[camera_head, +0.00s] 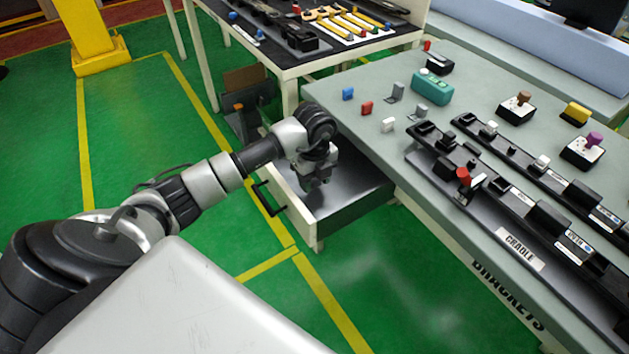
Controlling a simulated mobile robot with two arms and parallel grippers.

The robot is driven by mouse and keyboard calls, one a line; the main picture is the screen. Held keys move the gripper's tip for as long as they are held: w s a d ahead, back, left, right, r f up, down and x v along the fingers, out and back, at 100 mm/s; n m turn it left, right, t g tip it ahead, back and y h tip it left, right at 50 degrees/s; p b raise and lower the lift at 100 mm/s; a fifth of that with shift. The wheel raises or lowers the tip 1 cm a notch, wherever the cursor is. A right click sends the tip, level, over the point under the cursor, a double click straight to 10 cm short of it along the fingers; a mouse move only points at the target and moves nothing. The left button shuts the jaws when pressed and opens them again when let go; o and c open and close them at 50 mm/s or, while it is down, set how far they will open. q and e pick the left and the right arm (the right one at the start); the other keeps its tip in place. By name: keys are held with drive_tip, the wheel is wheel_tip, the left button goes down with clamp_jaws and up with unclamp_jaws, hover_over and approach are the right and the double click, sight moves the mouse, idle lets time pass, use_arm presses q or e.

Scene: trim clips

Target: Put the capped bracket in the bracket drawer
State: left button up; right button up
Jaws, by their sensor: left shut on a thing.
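The bracket drawer (350,198) is pulled out from under the grey-green table, its grey inside empty where I can see it. Its black handle (268,198) is on the pale front. My left gripper (314,183) points down over the open drawer, away from the handle. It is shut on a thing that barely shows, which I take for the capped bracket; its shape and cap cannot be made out. Whether it touches the drawer floor is unclear. My right gripper is not in view.
The table (450,130) is labelled BRACKETS. It bears a black cradle rail (520,215) with a red part, loose grey brackets (397,92), small coloured blocks (367,107) and a teal box (431,87). A dark tool table (300,60) stands behind. Green floor is clear in front.

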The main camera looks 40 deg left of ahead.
sight(314, 180)
use_arm(q)
drive_tip(key=shift+f, duration=0.6)
drive_tip(key=shift+f, duration=0.1)
drive_tip(key=o, duration=1)
drive_tip(key=shift+c, duration=0.2)
wheel_tip(314, 180, up, 12)
